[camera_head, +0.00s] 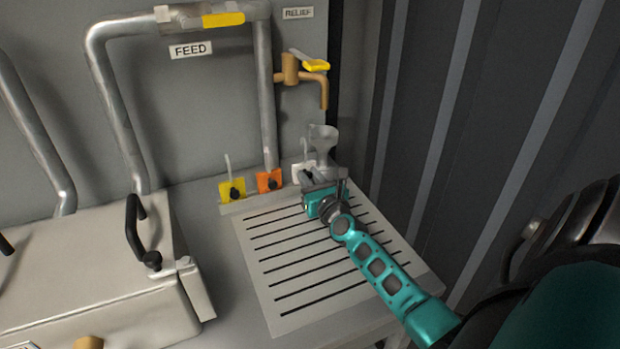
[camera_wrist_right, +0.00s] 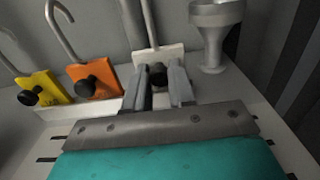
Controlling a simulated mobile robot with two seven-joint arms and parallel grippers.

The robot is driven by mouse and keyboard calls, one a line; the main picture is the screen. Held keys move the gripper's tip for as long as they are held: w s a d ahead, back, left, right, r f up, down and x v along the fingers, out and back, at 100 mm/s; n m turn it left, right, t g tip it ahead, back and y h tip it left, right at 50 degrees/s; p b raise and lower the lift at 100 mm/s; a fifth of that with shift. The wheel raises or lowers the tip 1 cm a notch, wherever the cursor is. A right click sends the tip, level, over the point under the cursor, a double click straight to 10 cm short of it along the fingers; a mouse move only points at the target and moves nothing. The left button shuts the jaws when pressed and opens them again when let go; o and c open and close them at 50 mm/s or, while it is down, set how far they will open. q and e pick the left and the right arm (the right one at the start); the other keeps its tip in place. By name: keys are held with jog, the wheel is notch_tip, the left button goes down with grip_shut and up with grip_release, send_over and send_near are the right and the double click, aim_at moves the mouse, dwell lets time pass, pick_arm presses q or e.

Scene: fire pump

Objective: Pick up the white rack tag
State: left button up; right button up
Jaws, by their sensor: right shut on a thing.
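The white rack tag (camera_head: 297,174) is the rightmost of the three tags on the low rack at the back of the slotted panel. In the right wrist view the white tag (camera_wrist_right: 159,55) stands upright with its thin metal hook rising and its dark knob between my fingers. My right gripper (camera_head: 309,175) has its fingers closed on the tag at the knob; the right wrist view shows the two fingertips (camera_wrist_right: 159,77) on either side of it. The gripper hides part of the tag in the head view. My left gripper is not in view.
A yellow tag (camera_head: 232,190) and an orange tag (camera_head: 268,180) stand left of the white one. A grey funnel (camera_head: 323,139) stands close behind my right gripper, below the brass relief tap (camera_head: 310,77). The slotted panel (camera_head: 270,262) is clear; a ribbed wall rises at right.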

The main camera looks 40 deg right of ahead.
aim_at(306, 158)
jog(key=shift+r, duration=0.15)
jog(key=shift+r+p, duration=0.65)
jog(key=shift+p, duration=0.1)
jog(key=shift+r+p, duration=1.35)
jog(key=shift+r, duration=0.15)
jog(key=shift+f, duration=0.1)
